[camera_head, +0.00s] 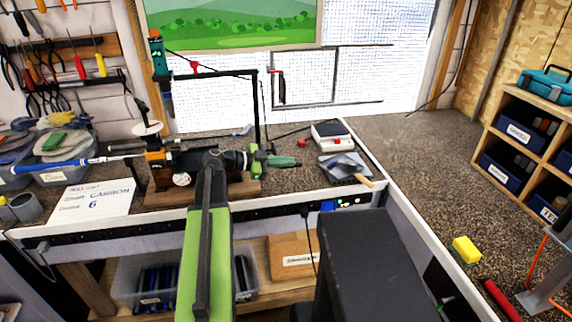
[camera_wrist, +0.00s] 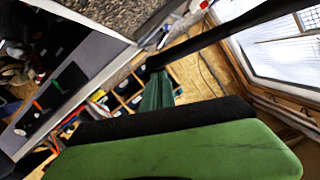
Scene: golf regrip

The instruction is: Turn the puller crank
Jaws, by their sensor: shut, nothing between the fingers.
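A small crank-like part with a red top and a dark hanging handle (camera_head: 281,91) shows in the head view, in front of the window and just right of a black post (camera_head: 257,105). I cannot tell how it joins the post. My gripper (camera_head: 284,161) is shut and empty, pointing right, low over the bench by the foot of the post and below the handle, apart from it. In the wrist view the teal fingers (camera_wrist: 157,92) lie together beyond the green and black arm part. The handle is not clear there.
A clamp stand holds a shaft (camera_head: 80,162) at left, beside a white card (camera_head: 92,200). A small scale (camera_head: 330,131) and a tray with a brush (camera_head: 345,166) stand right of my gripper. A dark bar (camera_wrist: 225,35) crosses the wrist view. The bench's back right is clear.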

